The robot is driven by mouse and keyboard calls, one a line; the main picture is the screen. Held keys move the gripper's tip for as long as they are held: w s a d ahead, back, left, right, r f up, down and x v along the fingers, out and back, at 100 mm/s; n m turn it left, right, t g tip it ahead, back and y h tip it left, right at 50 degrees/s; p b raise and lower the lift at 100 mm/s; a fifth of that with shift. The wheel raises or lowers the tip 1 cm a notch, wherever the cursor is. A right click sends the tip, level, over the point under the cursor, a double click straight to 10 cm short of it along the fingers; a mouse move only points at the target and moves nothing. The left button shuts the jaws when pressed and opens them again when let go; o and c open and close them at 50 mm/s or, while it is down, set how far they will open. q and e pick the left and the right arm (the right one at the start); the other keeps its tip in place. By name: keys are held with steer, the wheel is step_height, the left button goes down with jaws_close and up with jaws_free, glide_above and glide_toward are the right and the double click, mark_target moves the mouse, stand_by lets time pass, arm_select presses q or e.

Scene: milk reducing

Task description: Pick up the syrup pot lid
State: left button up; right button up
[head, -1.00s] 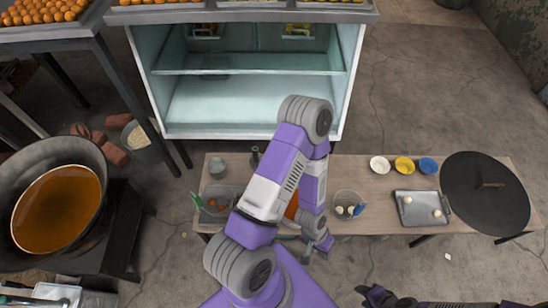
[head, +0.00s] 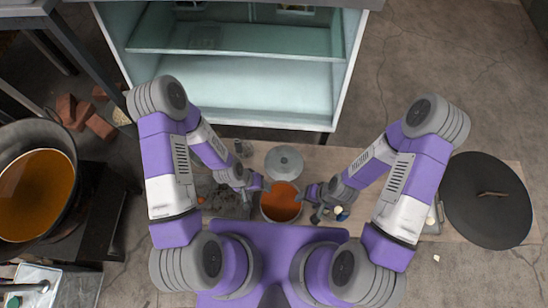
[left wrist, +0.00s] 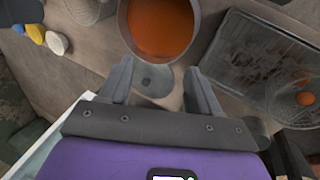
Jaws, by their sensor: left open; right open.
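A small grey round lid with a knob (head: 285,162) lies flat on the table just behind a pot of orange syrup (head: 282,204). In the left wrist view the grey lid (left wrist: 155,78) shows between my fingertips, next to the syrup pot (left wrist: 160,28). My left gripper (head: 264,184) is open and empty at the pot's left side, close to the lid; its fingers also show in the left wrist view (left wrist: 160,88). My right gripper (head: 305,190) is open at the pot's right side. Whether any finger touches the lid or pot I cannot tell.
A tray (left wrist: 240,75) with a small orange ball stands beside the pot. A large black lid with a handle (head: 470,205) lies at the table's right end. A wok of orange liquid (head: 35,195) stands at the left. A glass-shelved cabinet (head: 250,90) is behind the table.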

arm_select(q)
steer(key=w+d+f+m+b, duration=0.35)
steer(key=w+f+m, duration=0.25)
steer(key=w+f, duration=0.55)
steer(key=m+t+y, duration=0.2)
steer(key=m, duration=0.2)
glide_toward(284, 160)
steer(key=f, duration=0.1)
steer(key=b+x, duration=0.5)
steer(key=x, duration=0.2)
steer(key=shift+w+d+f, duration=0.15)
steer(key=shift+w+f, duration=0.05)
steer(key=shift+f, duration=0.15)
steer(key=shift+c, duration=0.2)
steer(key=shift+r, duration=0.1)
jaws_close()
